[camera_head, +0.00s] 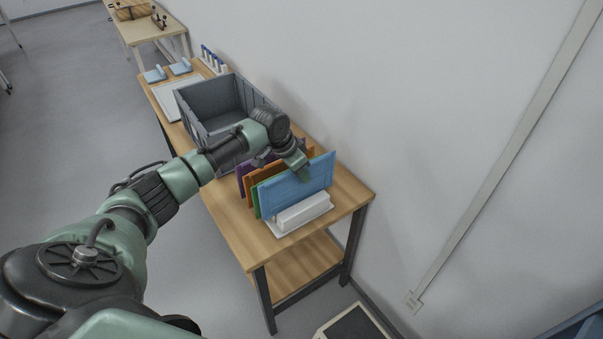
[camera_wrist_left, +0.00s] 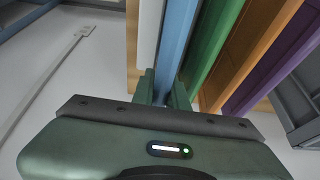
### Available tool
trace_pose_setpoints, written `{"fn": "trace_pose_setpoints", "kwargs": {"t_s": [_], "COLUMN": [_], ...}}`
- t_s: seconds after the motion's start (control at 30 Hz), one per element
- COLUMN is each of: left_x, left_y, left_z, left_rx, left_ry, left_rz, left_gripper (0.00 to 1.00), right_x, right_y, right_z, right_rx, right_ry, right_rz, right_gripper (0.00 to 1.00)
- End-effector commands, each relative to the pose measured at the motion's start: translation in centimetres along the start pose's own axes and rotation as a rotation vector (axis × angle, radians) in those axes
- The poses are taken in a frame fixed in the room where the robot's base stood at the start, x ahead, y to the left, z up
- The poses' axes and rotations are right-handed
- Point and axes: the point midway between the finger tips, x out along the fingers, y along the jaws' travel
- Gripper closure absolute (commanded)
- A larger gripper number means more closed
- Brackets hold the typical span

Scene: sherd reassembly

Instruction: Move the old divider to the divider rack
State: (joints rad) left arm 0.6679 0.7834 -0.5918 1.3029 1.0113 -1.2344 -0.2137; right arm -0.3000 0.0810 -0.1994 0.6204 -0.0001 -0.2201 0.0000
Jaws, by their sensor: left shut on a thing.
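My left gripper (camera_head: 303,174) is shut on the top edge of a blue divider (camera_head: 314,185). In the left wrist view its two fingers (camera_wrist_left: 164,88) stand on either side of the blue divider (camera_wrist_left: 178,35). The divider stands upright in a white divider rack (camera_head: 304,215) on the table. Green (camera_head: 256,200), orange (camera_head: 250,182) and purple (camera_head: 241,178) dividers stand behind it, side by side. Their lower edges are mostly hidden. I cannot tell by looks which divider is the old one. My right gripper is not in view.
A grey crate (camera_head: 205,127) stands on the wooden table (camera_head: 235,220) beyond the rack. Further back are a white tray (camera_head: 167,105), blue items (camera_head: 180,67) and a row of blue-topped items (camera_head: 213,60). A wall runs along the right.

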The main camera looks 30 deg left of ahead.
Motion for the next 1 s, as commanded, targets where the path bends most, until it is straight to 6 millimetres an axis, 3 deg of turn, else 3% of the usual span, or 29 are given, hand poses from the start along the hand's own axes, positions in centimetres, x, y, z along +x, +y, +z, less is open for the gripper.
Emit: {"fn": "trace_pose_setpoints", "kwargs": {"t_s": [0.5, 1.0], "left_x": [1.7, 2.1], "left_y": [0.1, 0.0], "left_z": [0.7, 0.8], "left_rx": [0.000, 0.000], "left_ry": [0.001, 0.000], "left_rz": [0.001, 0.000], "left_gripper": [1.00, 1.00], "right_x": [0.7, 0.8], "right_y": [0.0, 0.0], "right_z": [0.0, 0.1], "right_rx": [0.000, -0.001], "right_ry": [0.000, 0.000], "right_rz": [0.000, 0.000], "right_gripper": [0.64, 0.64]}}
